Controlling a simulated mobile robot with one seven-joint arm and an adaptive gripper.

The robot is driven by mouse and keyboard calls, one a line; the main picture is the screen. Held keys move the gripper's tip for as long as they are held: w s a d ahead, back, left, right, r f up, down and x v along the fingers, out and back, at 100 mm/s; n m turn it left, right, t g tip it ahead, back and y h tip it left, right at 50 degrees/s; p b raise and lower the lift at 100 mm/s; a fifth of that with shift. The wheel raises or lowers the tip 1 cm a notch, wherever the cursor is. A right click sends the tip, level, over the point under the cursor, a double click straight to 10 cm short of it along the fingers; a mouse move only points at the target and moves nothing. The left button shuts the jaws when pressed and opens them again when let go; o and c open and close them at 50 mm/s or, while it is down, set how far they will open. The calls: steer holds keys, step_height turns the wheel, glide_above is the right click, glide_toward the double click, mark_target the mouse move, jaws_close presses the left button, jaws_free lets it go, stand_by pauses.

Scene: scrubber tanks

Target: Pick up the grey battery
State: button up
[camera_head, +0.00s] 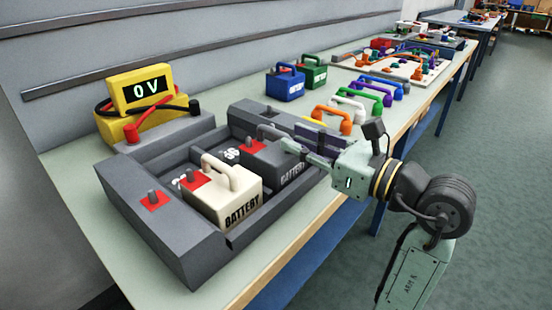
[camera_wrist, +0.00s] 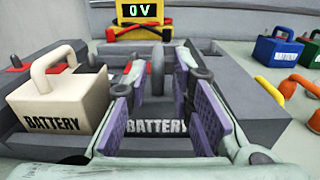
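The grey battery (camera_head: 272,165) sits in the dark grey tray (camera_head: 170,237), right of a white battery (camera_head: 231,201). Its front, lettered BATTERY, shows between my fingers in the wrist view (camera_wrist: 156,127). My gripper (camera_head: 292,144) is at the grey battery's upper right in the head view. In the wrist view its two purple-padded fingers (camera_wrist: 158,100) are open, with a gap between them. The battery's upright grey handle (camera_wrist: 157,78) stands in line with that gap. I cannot tell whether the pads touch it.
A yellow meter (camera_head: 141,92) reading 0 V stands behind the tray. A blue battery (camera_head: 285,82) and a green battery (camera_head: 313,71) stand farther back on the table. Several coloured cables (camera_head: 352,105) lie right of the tray. The floor beyond the table edge is clear.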

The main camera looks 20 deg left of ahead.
mark_target(274, 132)
steer(key=shift+p+x, duration=0.8)
steer(key=shift+x, duration=2.3)
steer(key=shift+s, duration=0.1)
steer(key=shift+c, duration=0.2)
jaws_close()
steer(key=shift+r, duration=0.15)
